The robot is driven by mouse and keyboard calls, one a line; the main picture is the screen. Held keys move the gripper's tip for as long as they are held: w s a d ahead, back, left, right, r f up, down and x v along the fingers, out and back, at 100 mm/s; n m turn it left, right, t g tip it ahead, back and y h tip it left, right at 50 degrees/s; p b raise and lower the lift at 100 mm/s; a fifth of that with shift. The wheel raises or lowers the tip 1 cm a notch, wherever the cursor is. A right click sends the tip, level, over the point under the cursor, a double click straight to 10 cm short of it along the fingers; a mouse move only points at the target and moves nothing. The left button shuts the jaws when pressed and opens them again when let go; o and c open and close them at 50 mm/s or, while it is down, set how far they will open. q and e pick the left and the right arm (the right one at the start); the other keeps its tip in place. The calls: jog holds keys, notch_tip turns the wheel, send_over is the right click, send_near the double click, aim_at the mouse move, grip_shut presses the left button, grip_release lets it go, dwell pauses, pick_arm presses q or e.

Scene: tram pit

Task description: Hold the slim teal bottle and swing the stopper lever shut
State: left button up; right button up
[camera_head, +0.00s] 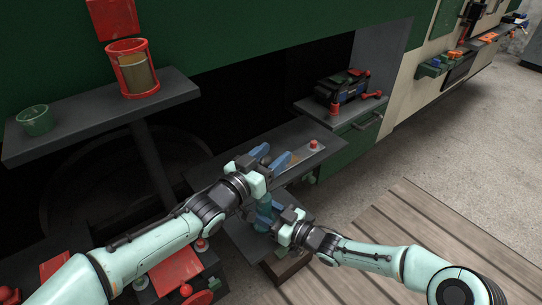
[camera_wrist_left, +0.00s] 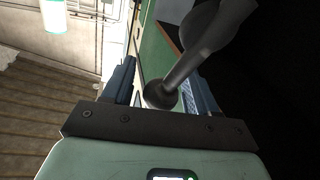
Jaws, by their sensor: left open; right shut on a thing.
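The slim teal bottle (camera_head: 263,211) is in the head view at lower centre, held roughly upright; the hands hide much of it. My right gripper (camera_head: 271,216) is shut on it from the right. My left gripper (camera_head: 270,157) is above and open, its blue fingers pointing away over the grey shelf. In the left wrist view, a dark grey rod with a rounded end (camera_wrist_left: 160,95) shows between the open fingers. I cannot tell whether this is the stopper lever or whether a finger touches it. In the head view I cannot make out the lever.
A grey shelf (camera_head: 325,141) with a red knob lies just beyond my left gripper. A red holder with a tan can (camera_head: 137,72) and a green cup (camera_head: 35,120) stand on the left shelf. A black toolbox (camera_head: 341,88) sits at back right. Wooden slats (camera_head: 420,225) cover the right floor.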

pick_arm(q)
grip_shut()
